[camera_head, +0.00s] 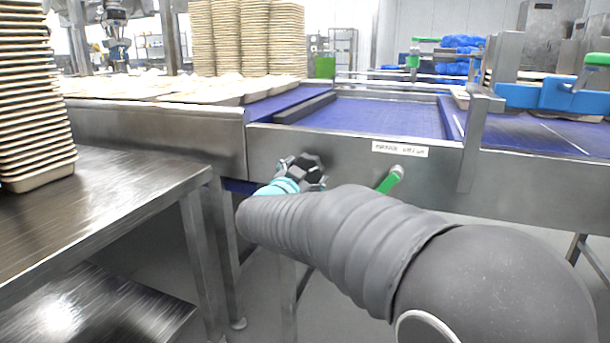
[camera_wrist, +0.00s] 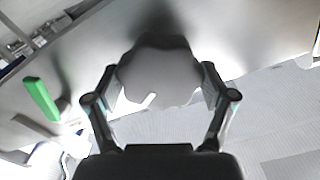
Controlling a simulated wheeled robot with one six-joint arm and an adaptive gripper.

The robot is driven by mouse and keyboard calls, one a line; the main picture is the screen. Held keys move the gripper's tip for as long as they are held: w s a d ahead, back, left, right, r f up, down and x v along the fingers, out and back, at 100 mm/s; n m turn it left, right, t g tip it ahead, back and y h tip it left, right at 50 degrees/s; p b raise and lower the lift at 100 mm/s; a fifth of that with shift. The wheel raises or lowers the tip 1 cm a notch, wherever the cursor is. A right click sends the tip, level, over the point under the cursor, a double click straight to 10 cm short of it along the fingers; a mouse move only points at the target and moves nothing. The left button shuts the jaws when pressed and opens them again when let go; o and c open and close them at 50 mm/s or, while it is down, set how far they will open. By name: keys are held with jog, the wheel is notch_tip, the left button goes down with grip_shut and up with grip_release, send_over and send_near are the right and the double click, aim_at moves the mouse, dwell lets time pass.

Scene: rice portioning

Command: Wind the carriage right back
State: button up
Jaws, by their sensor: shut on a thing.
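A dark lobed knob (camera_head: 305,168) sits on the steel side wall of the conveyor (camera_head: 345,155). My gripper (camera_head: 288,182) is at this knob, partly hidden behind my arm. In the wrist view, the fingers of my gripper (camera_wrist: 160,88) are closed on the pale-lit knob (camera_wrist: 158,70), one finger at each side. A dark bar (camera_head: 305,108) lies across the blue belt above the knob. A blue block with a green handle (camera_head: 565,95) stands over the belt at the right. I cannot tell which part is the carriage.
A green lever (camera_head: 390,180) sticks out right of the knob and also shows in the wrist view (camera_wrist: 41,98). A label (camera_head: 400,149) is on the wall. A steel table (camera_head: 110,190) with stacked trays (camera_head: 35,100) stands at the left. More stacked trays (camera_head: 270,40) are behind.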

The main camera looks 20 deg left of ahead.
jog(key=shift+f+m+b, duration=0.2)
jog(key=shift+m+b, duration=0.3)
jog(key=shift+b, duration=0.2)
jog(key=shift+r+m+b, duration=0.15)
jog(key=shift+m+b, duration=0.5)
jog(key=shift+m, duration=0.45)
jog(key=shift+m+b, duration=0.6)
jog(key=shift+b, duration=0.15)
jog(key=shift+m+b, duration=0.35)
jog(key=shift+m, duration=0.65)
jog(key=o, duration=0.9)
